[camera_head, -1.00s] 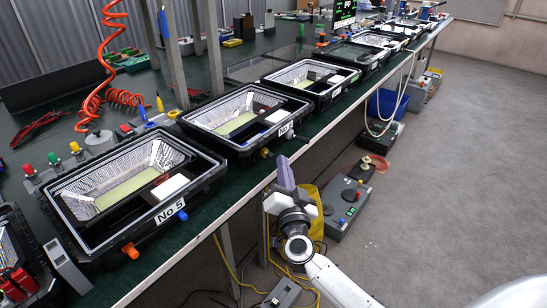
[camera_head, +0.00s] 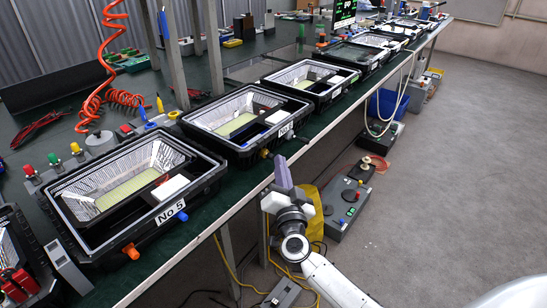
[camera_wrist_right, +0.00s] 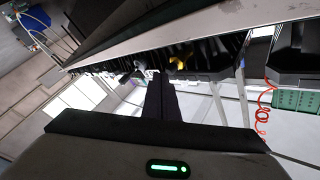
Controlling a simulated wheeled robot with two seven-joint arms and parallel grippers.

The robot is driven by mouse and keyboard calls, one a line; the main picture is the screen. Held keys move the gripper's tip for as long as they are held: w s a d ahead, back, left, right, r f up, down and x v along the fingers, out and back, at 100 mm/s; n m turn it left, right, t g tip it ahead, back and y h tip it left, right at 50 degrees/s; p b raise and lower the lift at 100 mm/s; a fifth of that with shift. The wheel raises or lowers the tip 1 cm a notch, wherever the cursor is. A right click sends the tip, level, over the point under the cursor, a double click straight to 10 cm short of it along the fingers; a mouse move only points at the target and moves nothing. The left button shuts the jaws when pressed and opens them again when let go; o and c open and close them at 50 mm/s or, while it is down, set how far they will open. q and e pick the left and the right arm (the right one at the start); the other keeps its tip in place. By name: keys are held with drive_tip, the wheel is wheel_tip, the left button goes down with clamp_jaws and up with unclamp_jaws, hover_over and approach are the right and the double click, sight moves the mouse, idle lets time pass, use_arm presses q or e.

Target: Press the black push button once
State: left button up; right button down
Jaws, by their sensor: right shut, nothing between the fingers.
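I cannot pick out the black push button for certain in either view. A grey control box (camera_head: 340,208) on the floor beside the bench carries small red, green and dark controls, too small to tell apart. My right gripper (camera_head: 283,171) is just off the bench's front edge, beside the second housing's front right corner, fingers pointing up and away. It is shut and empty. My left gripper is not in view.
A row of black floodlight housings lines the bench, the nearest whole one labelled No 5 (camera_head: 150,228). A strip with red, green and yellow buttons (camera_head: 52,160) stands behind it. A coiled orange hose (camera_head: 93,90) hangs at left. The floor at right (camera_head: 450,190) is clear.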

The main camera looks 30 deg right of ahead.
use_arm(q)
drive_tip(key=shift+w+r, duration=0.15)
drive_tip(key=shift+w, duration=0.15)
use_arm(e)
drive_tip(key=shift+w+a, duration=0.1)
drive_tip(key=shift+w, duration=0.1)
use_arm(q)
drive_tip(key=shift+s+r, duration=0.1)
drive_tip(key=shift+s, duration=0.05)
use_arm(e)
drive_tip(key=shift+s, duration=0.1)
use_arm(q)
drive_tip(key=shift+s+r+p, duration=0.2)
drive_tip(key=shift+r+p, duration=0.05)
drive_tip(key=shift+p, duration=0.2)
use_arm(e)
drive_tip(key=shift+s+d, duration=0.25)
drive_tip(key=shift+s, duration=0.2)
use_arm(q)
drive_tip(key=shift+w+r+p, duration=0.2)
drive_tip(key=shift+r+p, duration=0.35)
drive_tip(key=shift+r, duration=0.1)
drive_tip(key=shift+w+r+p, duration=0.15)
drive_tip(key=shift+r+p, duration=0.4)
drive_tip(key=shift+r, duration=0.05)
use_arm(e)
drive_tip(key=s+d, duration=0.2)
drive_tip(key=s, duration=0.3)
drive_tip(key=shift+s+d, duration=0.15)
drive_tip(key=shift+s, duration=0.15)
